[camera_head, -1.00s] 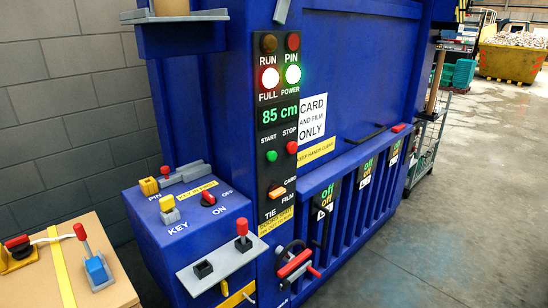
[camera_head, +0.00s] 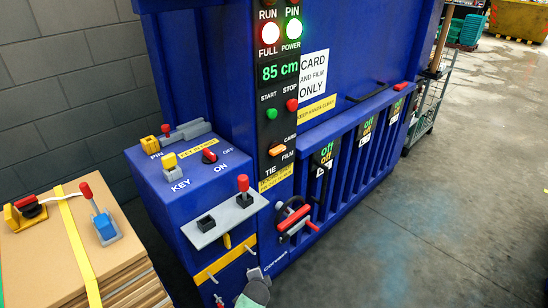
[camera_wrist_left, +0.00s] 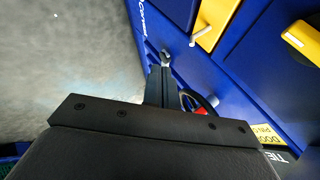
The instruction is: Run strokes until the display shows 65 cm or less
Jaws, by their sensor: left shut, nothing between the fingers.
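The display (camera_head: 279,72) on the blue machine reads 85 cm in green digits. Below it are the green START button (camera_head: 271,114) and the red STOP button (camera_head: 292,104). The FULL lamp (camera_head: 269,32) and the POWER lamp (camera_head: 292,29) are lit. A selector marked CARD and FILM (camera_head: 278,150) sits lower on the strip. My left gripper (camera_wrist_left: 164,62) is shut and empty in the wrist view, low in front of the machine. A grey and green piece (camera_head: 256,291), probably mine, shows at the head view's bottom edge. My right gripper is in neither view.
Strapped cardboard (camera_head: 40,245) stands at left. The concrete floor (camera_head: 440,220) at right is clear.

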